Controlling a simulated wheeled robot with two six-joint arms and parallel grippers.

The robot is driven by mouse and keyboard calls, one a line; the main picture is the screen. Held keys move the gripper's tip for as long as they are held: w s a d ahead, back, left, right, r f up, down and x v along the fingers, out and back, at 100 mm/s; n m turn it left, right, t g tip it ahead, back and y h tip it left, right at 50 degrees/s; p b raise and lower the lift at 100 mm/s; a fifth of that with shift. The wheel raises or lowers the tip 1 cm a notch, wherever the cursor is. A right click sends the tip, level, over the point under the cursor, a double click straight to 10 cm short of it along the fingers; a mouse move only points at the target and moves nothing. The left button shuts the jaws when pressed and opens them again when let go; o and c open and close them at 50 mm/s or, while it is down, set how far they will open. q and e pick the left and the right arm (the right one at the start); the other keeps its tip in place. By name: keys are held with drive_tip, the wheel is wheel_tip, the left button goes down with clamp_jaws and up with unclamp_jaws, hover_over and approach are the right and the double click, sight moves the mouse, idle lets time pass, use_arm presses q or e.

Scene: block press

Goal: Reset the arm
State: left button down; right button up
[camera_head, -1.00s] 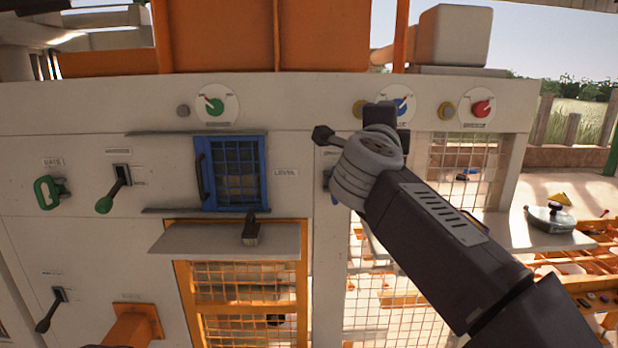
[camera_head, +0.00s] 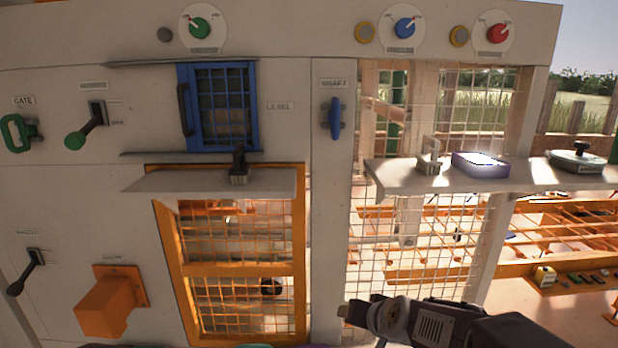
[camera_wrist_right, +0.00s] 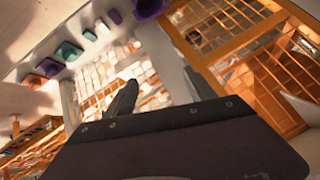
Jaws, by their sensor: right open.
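My right arm comes in from the lower right of the head view. Its gripper (camera_head: 352,312) is low in front of the wire mesh panel, apart from the shelf and controls above it. In the right wrist view the two dark fingers (camera_wrist_right: 160,90) stand apart with nothing between them. The gripper is open and empty. My left gripper does not show in either view.
The white press front has a blue grid door (camera_head: 224,108), a green gate handle (camera_head: 18,133), a blue knob (camera_head: 335,118) and an orange block (camera_head: 108,302). A shelf (camera_head: 395,178) juts out right, bearing a purple-edged block (camera_head: 480,165). An orange mesh frame (camera_head: 240,270) stands left of the gripper.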

use_arm(q)
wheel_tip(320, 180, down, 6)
drive_tip(key=b, duration=0.4)
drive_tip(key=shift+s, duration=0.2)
use_arm(e)
drive_tip(key=s+d+f+n+g+h, duration=0.1)
drive_tip(key=s+d+f+g, duration=0.2)
drive_tip(key=s+f, duration=0.6)
drive_tip(key=s+d+f+n+g, duration=0.1)
drive_tip(key=s+d+f+g, duration=0.2)
drive_tip(key=s+f, duration=0.7)
drive_tip(key=shift+s+d+g+h, duration=0.15)
drive_tip(key=shift+s+g+h, duration=0.25)
drive_tip(key=shift+s+g, duration=0.3)
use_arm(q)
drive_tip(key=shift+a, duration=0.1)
use_arm(e)
drive_tip(key=shift+w, duration=0.15)
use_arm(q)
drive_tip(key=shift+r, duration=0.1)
